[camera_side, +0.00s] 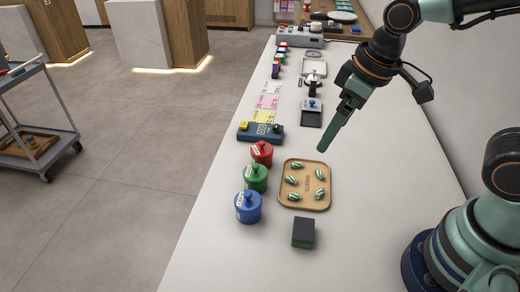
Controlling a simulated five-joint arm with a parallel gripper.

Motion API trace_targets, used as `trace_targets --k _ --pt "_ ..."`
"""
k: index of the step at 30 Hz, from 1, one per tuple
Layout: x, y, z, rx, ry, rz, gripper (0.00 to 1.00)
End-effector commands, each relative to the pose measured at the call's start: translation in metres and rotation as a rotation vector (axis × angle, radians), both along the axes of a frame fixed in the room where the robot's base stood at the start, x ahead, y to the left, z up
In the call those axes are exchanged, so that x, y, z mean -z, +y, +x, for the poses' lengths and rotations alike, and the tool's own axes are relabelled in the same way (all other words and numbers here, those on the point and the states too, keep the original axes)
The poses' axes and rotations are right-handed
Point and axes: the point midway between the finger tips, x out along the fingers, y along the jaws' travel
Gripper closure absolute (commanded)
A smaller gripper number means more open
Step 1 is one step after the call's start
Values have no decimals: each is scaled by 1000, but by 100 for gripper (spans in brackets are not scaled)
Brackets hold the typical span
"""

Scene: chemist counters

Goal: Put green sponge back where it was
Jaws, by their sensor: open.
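A small block, dark on top with green on its side, looks like the green sponge (303,233). It lies on the white counter, just in front of the wooden tray and apart from it. My gripper (333,132) is in the air above the counter, beyond the tray's far right corner and well away from the sponge. It points down and to the left. It is open, and nothing shows between its jaws.
A wooden tray (305,207) holds several small striped pieces. Red (262,154), green (256,178) and blue (248,207) lidded jars stand left of it. A blue device (260,132) and coloured papers (266,102) lie beyond. The counter (240,262) near the sponge is clear.

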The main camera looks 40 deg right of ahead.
Motion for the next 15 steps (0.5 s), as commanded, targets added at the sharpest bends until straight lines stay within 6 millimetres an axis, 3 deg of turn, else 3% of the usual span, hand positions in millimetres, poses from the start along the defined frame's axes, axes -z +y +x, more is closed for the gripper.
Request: trace_targets --k 3,6,9,15 --pt "-26 -39 3 168 -104 34 0" --pt "-40 -61 2 265 -163 49 0" --pt "-47 -73 0 321 -199 57 0" --pt "-50 -78 -1 346 -214 61 0"
